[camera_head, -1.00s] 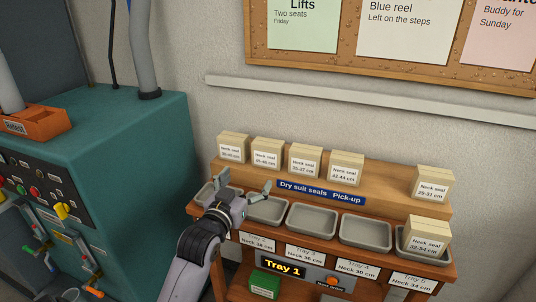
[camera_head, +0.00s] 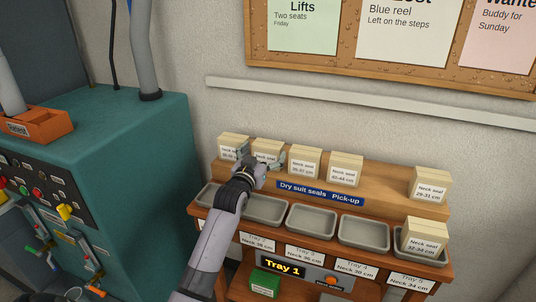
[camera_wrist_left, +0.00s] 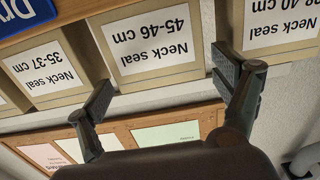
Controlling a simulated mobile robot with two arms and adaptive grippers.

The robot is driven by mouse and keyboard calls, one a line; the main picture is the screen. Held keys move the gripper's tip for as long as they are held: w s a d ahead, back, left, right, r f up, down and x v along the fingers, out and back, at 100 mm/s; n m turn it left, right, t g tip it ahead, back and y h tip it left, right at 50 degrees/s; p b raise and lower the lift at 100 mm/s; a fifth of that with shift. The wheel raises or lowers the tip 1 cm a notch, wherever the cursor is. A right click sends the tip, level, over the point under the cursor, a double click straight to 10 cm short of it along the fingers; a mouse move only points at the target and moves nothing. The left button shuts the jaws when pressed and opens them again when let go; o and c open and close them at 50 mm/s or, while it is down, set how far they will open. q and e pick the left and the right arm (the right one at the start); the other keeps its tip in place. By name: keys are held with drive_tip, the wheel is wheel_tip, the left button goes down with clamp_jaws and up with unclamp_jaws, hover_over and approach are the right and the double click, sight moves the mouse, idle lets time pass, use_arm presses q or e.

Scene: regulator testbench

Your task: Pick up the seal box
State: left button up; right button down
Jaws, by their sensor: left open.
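Several cream seal boxes stand in a row on the upper wooden shelf. My left gripper (camera_head: 261,157) is open at the second box from the left (camera_head: 268,145). In the left wrist view, which is upside down, this box (camera_wrist_left: 152,45) reads "Neck seal 45-46 cm". My open fingers (camera_wrist_left: 165,85) stand apart near its two sides; I cannot tell whether they touch it. The 38-40 cm box (camera_wrist_left: 275,25) and the 35-37 cm box (camera_wrist_left: 45,72) flank it. Another box (camera_head: 424,237) sits in the rightmost tray, labelled 32-34 cm. My right gripper is out of view.
Grey trays, such as the middle one (camera_head: 311,221), line the lower shelf; the three middle ones look empty. A display (camera_head: 283,266) reads "Tray 1". A green box (camera_head: 265,283) lies below. A teal machine (camera_head: 130,160) stands left; the wall is behind.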

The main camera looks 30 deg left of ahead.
sight(265, 150)
use_arm(q)
drive_tip(key=x, duration=0.4)
drive_tip(key=shift+r, duration=0.1)
drive_tip(key=shift+d, duration=0.1)
drive_tip(key=c, duration=1)
drive_tip(key=shift+r, duration=0.1)
